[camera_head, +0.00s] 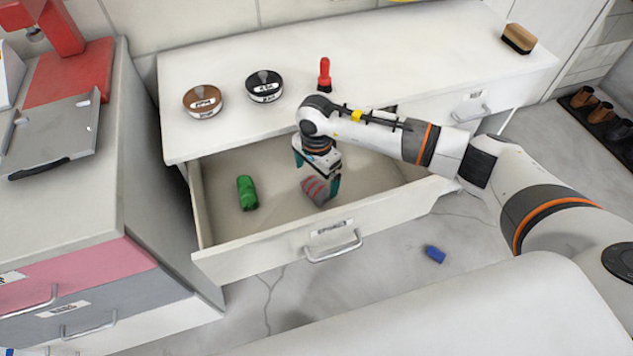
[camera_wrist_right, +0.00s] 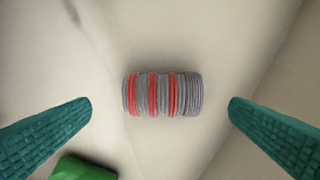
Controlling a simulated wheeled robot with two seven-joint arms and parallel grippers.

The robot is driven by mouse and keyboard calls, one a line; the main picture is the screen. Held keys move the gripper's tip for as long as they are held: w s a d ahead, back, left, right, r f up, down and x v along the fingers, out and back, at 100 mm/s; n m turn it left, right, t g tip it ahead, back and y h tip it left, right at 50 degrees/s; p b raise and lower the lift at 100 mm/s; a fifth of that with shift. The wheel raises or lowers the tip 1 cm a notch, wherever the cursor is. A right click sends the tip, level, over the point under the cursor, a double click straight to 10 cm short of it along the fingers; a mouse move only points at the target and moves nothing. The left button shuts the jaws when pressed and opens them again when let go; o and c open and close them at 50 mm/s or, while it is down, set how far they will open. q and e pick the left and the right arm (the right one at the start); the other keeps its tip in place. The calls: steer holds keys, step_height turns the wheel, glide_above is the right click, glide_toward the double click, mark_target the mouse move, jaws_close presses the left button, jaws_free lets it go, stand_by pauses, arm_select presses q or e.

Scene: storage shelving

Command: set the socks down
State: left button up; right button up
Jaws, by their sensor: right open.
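The rolled socks (camera_head: 317,189), grey with red stripes, are in the open drawer (camera_head: 212,249). In the right wrist view the socks (camera_wrist_right: 162,94) lie between and beyond my right gripper's fingertips, with clear gaps on both sides. My right gripper (camera_head: 318,175) is open and points down into the drawer over the socks; its teal fingers (camera_wrist_right: 160,103) are spread wide. A green rolled item (camera_head: 247,193) lies in the drawer to the left, and its edge shows in the wrist view (camera_wrist_right: 83,168). My left gripper is not in view.
A wooden brush (camera_head: 518,39) sits at the far right. A blue item (camera_head: 435,254) lies on the floor. Shoes (camera_head: 600,111) stand at right.

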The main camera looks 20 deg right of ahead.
mark_target(317, 185)
step_height(317, 185, up, 7)
stand_by(0.3)
stand_by(0.4)
